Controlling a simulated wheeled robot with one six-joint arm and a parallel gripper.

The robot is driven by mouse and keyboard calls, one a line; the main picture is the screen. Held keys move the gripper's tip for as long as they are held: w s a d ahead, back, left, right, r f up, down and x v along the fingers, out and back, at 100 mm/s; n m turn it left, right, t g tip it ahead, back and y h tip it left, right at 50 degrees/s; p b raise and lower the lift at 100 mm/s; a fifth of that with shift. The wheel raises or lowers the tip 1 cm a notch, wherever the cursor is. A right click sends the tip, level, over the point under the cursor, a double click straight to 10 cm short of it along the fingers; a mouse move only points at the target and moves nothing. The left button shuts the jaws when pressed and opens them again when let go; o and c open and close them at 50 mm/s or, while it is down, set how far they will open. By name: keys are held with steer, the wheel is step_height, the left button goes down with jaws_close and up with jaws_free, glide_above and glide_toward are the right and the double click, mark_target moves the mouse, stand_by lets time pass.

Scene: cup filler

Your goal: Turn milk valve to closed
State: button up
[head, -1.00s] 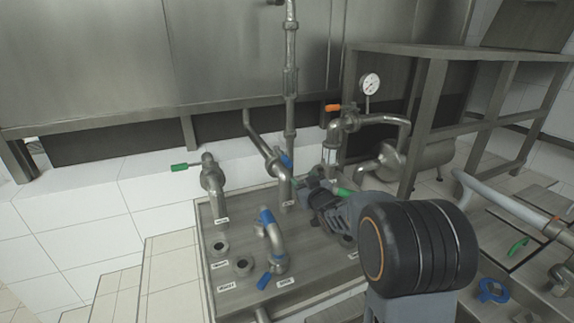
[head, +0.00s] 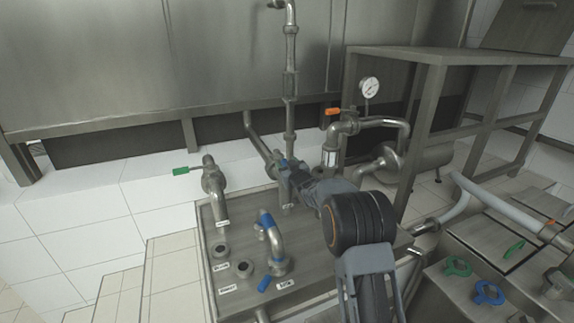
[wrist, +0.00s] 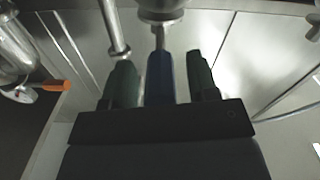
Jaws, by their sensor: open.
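In the wrist view, a blue valve handle (wrist: 160,76) stands between the two green fingers of my gripper (wrist: 160,72). The fingers are apart, with a gap on each side of the handle. A metal stem and round fitting show beyond the handle. The blue handle there is mostly hidden by the gripper. The panel labels are too small to read surely, so I cannot tell which valve is marked milk.
A green-handled valve (head: 181,171) stands left and a blue-handled curved pipe (head: 272,235) in front on the steel panel (head: 240,297). An orange handle (head: 333,111) and a gauge (head: 370,87) are at right. A steel frame (head: 425,110) stands further right.

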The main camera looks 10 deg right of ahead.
steer(key=shift+w, duration=0.15)
steer(key=shift+c, duration=0.5)
jaws_close()
